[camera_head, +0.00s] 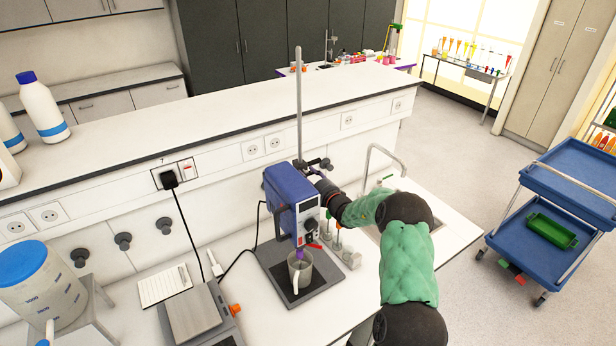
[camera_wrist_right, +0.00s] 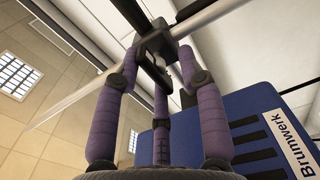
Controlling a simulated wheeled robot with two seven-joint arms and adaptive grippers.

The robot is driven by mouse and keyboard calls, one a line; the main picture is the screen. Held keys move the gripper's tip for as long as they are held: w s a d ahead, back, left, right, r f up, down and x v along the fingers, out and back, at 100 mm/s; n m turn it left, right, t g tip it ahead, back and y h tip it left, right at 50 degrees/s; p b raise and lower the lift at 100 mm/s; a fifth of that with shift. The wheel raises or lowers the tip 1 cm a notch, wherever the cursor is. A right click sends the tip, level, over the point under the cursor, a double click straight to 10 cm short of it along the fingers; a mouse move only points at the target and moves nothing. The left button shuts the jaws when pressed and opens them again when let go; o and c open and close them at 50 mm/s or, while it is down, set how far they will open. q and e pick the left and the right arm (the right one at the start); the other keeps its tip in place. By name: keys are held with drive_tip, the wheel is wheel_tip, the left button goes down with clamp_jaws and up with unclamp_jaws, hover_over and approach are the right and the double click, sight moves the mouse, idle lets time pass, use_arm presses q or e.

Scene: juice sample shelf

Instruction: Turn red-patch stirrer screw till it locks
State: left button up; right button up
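The blue stirrer (camera_head: 283,200) stands on its dark base on the bench, with a tall metal rod (camera_head: 298,105) rising behind it. A dark clamp with a knob (camera_head: 326,164) sits beside the rod. My right gripper (camera_head: 317,173) is at the clamp, behind the stirrer's right side. In the right wrist view, its purple fingers (camera_wrist_right: 159,62) reach up around the dark clamp piece (camera_wrist_right: 153,70); whether they grip the screw is unclear. The stirrer's blue housing (camera_wrist_right: 245,115) is on the right there. The red patch on the screw cannot be made out. My left gripper is not visible.
A metal beaker (camera_head: 299,272) stands under the stirrer. Small bottles (camera_head: 345,253) and a sink tap (camera_head: 385,158) are right of the stirrer. A raised ledge (camera_head: 200,105) runs behind.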

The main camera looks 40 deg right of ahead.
drive_tip(key=shift+s+f, duration=0.1)
drive_tip(key=shift+s, duration=0.05)
drive_tip(key=s+a, duration=0.1)
drive_tip(key=s, duration=1)
drive_tip(key=shift+s, duration=0.4)
